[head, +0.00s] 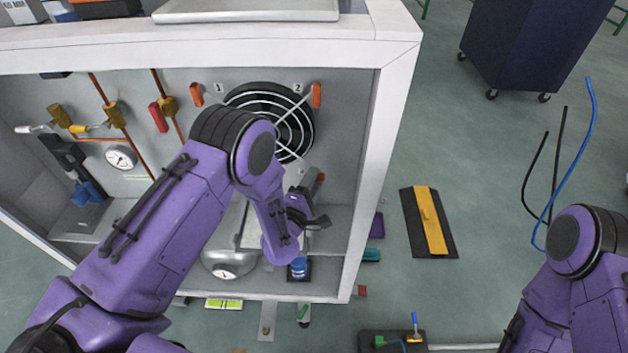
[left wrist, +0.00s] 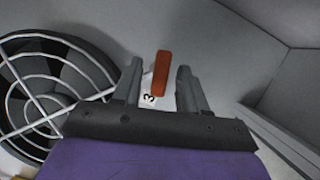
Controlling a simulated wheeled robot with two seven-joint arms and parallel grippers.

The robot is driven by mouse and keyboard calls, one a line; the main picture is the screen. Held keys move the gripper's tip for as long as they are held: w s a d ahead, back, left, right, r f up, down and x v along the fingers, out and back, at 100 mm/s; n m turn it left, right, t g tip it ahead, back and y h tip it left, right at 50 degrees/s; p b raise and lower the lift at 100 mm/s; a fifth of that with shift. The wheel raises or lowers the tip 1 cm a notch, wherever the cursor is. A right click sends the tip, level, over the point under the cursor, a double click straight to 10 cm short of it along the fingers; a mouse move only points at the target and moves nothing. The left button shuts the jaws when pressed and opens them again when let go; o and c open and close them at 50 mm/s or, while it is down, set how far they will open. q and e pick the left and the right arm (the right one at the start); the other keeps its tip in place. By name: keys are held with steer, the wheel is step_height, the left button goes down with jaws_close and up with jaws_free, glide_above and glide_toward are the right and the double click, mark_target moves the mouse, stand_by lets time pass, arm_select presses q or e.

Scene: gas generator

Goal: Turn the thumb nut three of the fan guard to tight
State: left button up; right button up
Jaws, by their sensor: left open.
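The fan guard (head: 300,118) is a round white wire grille over a black fan on the cabinet's back wall, partly hidden by my left arm. It also shows in the left wrist view (left wrist: 40,92). Thumb nut three (left wrist: 160,72) is an orange-red wing beside a label "3", standing upright in that view. In the head view only a bit of it shows (head: 320,177). My left gripper (left wrist: 158,84) is open, its fingers on either side of the nut, with gaps visible. It also shows in the head view (head: 308,205). My right gripper is out of view.
Orange thumb nuts one (head: 197,95) and two (head: 316,95) sit at the guard's upper corners. The cabinet's right wall (head: 382,150) stands close to the guard. A gauge (head: 121,157) and pipes are at left. A silver tank (head: 230,262) lies below.

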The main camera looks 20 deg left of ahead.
arm_select(q)
steer(key=shift+w, duration=0.1)
steer(key=shift+c, duration=0.3)
jaws_close()
steer(key=shift+d+r+m+g+y+p, duration=0.15)
steer(key=shift+m+g+y+p, duration=0.95)
steer(key=shift+m, duration=1.55)
steer(key=shift+d+r+m+g+y+p, duration=0.1)
steer(key=shift+m+g+y+p, duration=1)
steer(key=shift+m, duration=1.5)
steer(key=shift+d+r+m+g+y+p, duration=0.15)
steer(key=shift+m+g+y+p, duration=0.45)
steer(key=shift+m+p, duration=1.5)
steer(key=shift+m+b, duration=0.55)
steer(key=shift+m, duration=0.2)
